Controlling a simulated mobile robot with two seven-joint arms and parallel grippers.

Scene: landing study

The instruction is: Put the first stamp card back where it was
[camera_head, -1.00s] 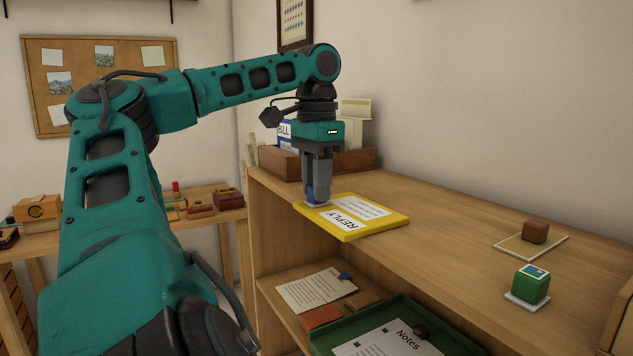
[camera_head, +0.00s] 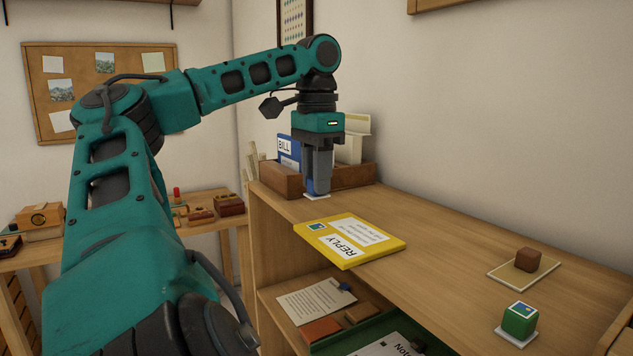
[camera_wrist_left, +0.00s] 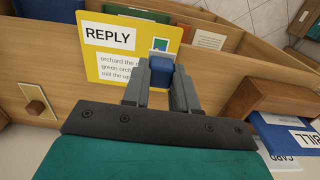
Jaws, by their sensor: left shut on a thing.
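My left gripper (camera_head: 317,188) points straight down over the wooden shelf top and is shut on a small blue block (camera_wrist_left: 161,71). Just below it a small white square (camera_head: 317,197) shows; I cannot tell whether block and square touch. In front of it lies the yellow REPLY card (camera_head: 372,254), which carries a small green-and-blue stamp picture (camera_head: 317,226). The card also shows in the left wrist view (camera_wrist_left: 101,71), beyond the fingers. A green block with a picture on top (camera_head: 520,319) stands on a white square at the right. My right gripper is out of view.
A wooden holder (camera_head: 345,175) with a blue BILL folder (camera_head: 289,154) stands behind the gripper. A brown block (camera_head: 528,259) sits on a tan card at the right. The shelf top (camera_head: 440,225) between is clear. Papers and a green tray (camera_head: 372,335) lie below.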

